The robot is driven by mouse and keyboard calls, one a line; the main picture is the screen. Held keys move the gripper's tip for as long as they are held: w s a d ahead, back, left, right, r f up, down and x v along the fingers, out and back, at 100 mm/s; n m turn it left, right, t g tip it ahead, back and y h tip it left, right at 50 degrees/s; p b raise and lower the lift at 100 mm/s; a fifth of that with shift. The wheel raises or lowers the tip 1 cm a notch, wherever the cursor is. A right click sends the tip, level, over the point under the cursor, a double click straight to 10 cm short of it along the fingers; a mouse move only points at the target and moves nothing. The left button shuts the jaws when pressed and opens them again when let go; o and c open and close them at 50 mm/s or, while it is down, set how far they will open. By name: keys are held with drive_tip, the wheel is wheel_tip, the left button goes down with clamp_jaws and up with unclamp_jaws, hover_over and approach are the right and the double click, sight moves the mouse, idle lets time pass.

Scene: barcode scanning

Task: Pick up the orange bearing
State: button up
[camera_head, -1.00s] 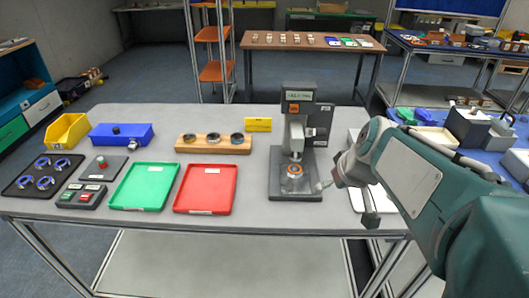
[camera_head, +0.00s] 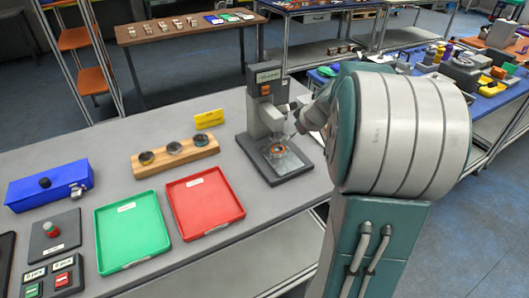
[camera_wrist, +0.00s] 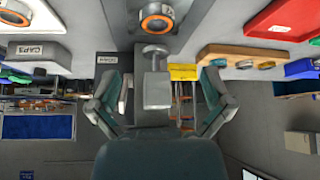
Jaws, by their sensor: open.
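The orange bearing (camera_head: 277,150) is a ring with a dark centre, lying on the base plate of the grey press (camera_head: 264,112), under its ram. In the wrist view, which looks upside down, the bearing (camera_wrist: 157,18) is at the top middle. My gripper (camera_wrist: 160,88) is open and empty there, its fingers spread left and right with the press behind and between them. The bearing is apart from the fingers. In the head view my arm hides most of the gripper, just right of the press.
A wooden block (camera_head: 193,160) with several rings, a red tray (camera_head: 221,216) and a green tray (camera_head: 138,254) lie left of the press. A blue box (camera_head: 25,196) and a yellow sign (camera_head: 209,119) are on the same table. Bare tabletop (camera_head: 112,165) shows between them.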

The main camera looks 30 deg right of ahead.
sight(279, 149)
drive_tip(key=x, duration=0.3)
drive_tip(key=d+x, duration=0.1)
drive_tip(key=shift+w+a+f, duration=0.1)
drive_tip(key=shift+w+f, duration=0.05)
drive_tip(key=shift+f, duration=0.3)
drive_tip(key=shift+w+a+f, duration=0.35)
drive_tip(key=shift+a+f, duration=0.1)
drive_tip(key=x, duration=0.4)
drive_tip(key=shift+w+d+f, duration=0.1)
drive_tip(key=shift+f, duration=0.1)
drive_tip(key=shift+w+d+f, duration=0.1)
drive_tip(key=shift+d+f, duration=0.05)
drive_tip(key=shift+d, duration=0.15)
drive_tip(key=shift+a, duration=0.35)
drive_tip(key=c, duration=1.1)
drive_tip(key=shift+c, duration=0.5)
drive_tip(key=shift+d, duration=0.15)
